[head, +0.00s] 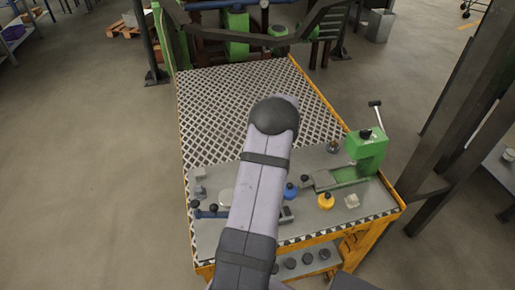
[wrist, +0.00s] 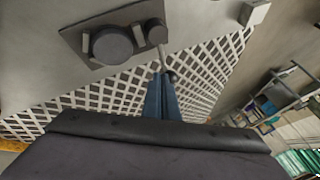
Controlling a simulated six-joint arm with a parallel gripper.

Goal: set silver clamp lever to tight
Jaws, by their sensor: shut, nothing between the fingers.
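My gripper (wrist: 166,76) shows in the wrist view as two blue fingers, shut with nothing held. Their tips are close to a thin pale rod (wrist: 161,58), which may be the silver clamp lever; I cannot tell whether they touch. The rod runs down from a small dark round post (wrist: 157,32) on a dark grey plate (wrist: 72,40). A larger dark round piece (wrist: 112,45) sits beside the post. In the head view my arm covers the middle of the bench and hides my gripper. I cannot tell the lever's setting.
The bench top (head: 336,214) holds a green press (head: 367,152) with an upright handle at right, a blue knob (head: 290,190), a yellow knob (head: 325,200) and a blue bar with black knobs (head: 210,213) at left. A bare perforated surface (head: 222,100) lies behind.

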